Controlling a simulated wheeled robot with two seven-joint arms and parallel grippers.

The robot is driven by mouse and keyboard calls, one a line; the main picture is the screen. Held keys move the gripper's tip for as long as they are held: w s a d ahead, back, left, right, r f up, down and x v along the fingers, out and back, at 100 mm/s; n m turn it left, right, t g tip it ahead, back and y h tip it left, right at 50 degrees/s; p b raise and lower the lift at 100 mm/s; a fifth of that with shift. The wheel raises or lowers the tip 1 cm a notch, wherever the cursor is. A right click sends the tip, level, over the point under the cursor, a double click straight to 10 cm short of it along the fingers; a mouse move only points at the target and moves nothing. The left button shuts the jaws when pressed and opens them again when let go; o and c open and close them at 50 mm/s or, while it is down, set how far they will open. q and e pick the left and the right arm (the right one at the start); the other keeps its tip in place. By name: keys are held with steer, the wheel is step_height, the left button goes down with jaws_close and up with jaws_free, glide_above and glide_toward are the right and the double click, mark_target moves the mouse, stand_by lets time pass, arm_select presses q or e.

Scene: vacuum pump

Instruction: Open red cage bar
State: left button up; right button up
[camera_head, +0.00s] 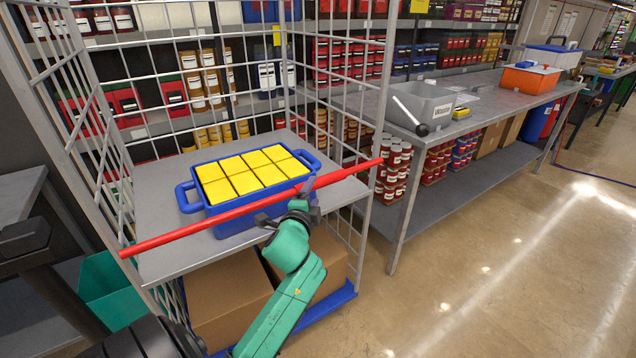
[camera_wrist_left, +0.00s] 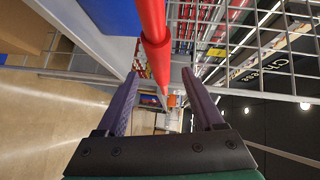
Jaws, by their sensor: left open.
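The red cage bar (camera_head: 190,232) runs slantwise across the open front of the wire cage (camera_head: 110,150), from the left post to the right post. My left gripper (camera_head: 311,186), on the green arm, is at the bar's right half, with its fingers overlapping the bar. In the left wrist view, the red bar (camera_wrist_left: 154,45) runs into the distance between the two spread fingers of my open gripper (camera_wrist_left: 160,76). I see a gap on each side, but cannot tell whether a finger touches it. My right gripper is not in view.
A blue crate (camera_head: 187,196) of yellow boxes stands on the cage shelf (camera_head: 155,255) behind the bar. Cardboard boxes (camera_head: 228,305) sit below. A grey workbench (camera_head: 470,100) with bins stands to the right. The floor (camera_head: 500,270) in front is clear.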

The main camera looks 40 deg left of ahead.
mark_target(316, 187)
arm_select(q)
steer(key=x, duration=0.6)
steer(key=shift+w+a, duration=0.15)
steer(key=shift+w, duration=0.2)
jaws_close()
stand_by(0.9)
